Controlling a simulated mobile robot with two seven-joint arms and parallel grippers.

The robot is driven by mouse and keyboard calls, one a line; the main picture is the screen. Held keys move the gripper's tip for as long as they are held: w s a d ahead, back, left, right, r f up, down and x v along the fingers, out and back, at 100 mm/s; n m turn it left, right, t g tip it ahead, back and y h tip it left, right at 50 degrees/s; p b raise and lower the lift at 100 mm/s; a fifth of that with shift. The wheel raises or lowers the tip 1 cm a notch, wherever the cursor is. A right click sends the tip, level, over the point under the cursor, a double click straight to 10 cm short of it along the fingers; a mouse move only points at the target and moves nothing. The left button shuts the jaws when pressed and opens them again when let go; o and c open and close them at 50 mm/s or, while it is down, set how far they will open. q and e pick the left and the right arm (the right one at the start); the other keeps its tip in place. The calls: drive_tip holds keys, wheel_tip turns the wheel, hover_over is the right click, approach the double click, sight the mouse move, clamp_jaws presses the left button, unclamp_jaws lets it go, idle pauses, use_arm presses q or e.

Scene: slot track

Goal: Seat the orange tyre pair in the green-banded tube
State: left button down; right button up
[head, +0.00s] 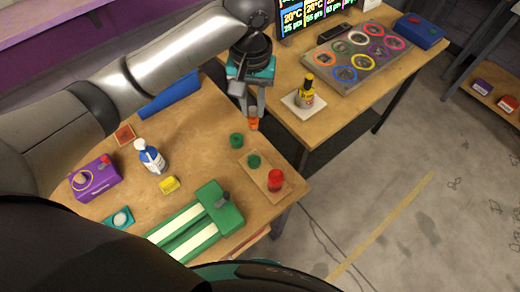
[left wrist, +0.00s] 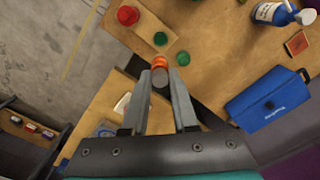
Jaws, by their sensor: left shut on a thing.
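My left gripper (head: 254,108) is shut on the orange tyre pair (head: 253,123), which hangs below the fingertips over the table's right edge. In the left wrist view, the orange tyre pair (left wrist: 160,62) sits between the fingers of the left gripper (left wrist: 160,80). A grey tray (head: 343,85) on the far table holds several round openings with coloured bands. The green-banded tube (head: 341,47) appears to be the one in its back left part; its inside is too small to make out.
Below the held pair are a green cylinder (head: 236,140) and a wooden board (head: 264,173) bearing a green piece and a red cylinder (head: 275,181). A gap separates the two tables.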

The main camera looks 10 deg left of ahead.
sight(253, 124)
use_arm(q)
drive_tip(key=shift+s+a+f+b, duration=0.1)
drive_tip(key=shift+f+b, duration=1.25)
drive_tip(key=shift+f, duration=7.75)
drive_tip(key=shift+f, duration=0.1)
drive_tip(key=c, duration=0.7)
unclamp_jaws()
wheel_tip(253, 124, up, 12)
drive_tip(key=shift+r+p, duration=0.1)
drive_tip(key=shift+p, duration=0.95)
drive_tip(key=shift+r, duration=0.1)
